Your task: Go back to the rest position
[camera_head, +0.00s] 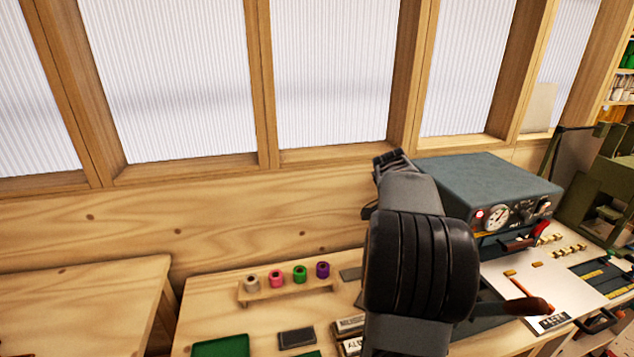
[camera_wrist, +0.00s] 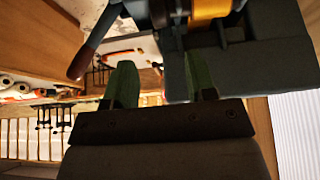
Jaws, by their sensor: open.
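My gripper (camera_wrist: 162,84) shows in the wrist view with its two dark green fingers apart and nothing visible held between them. In the head view my raised arm stands in front of the bench, and its far end is beside the grey machine. Several foil rolls, white, pink, green (camera_head: 299,273) and purple (camera_head: 322,269), stand on a small wooden rack (camera_head: 290,291) left of my arm.
The grey machine (camera_head: 490,180) with dials is right of my arm. A dark device with a golden cylinder (camera_wrist: 208,10) and a handle (camera_wrist: 95,42) appears close to the fingers in the wrist view. A green tray (camera_head: 221,346) lies at the bench front. Windows line the wall.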

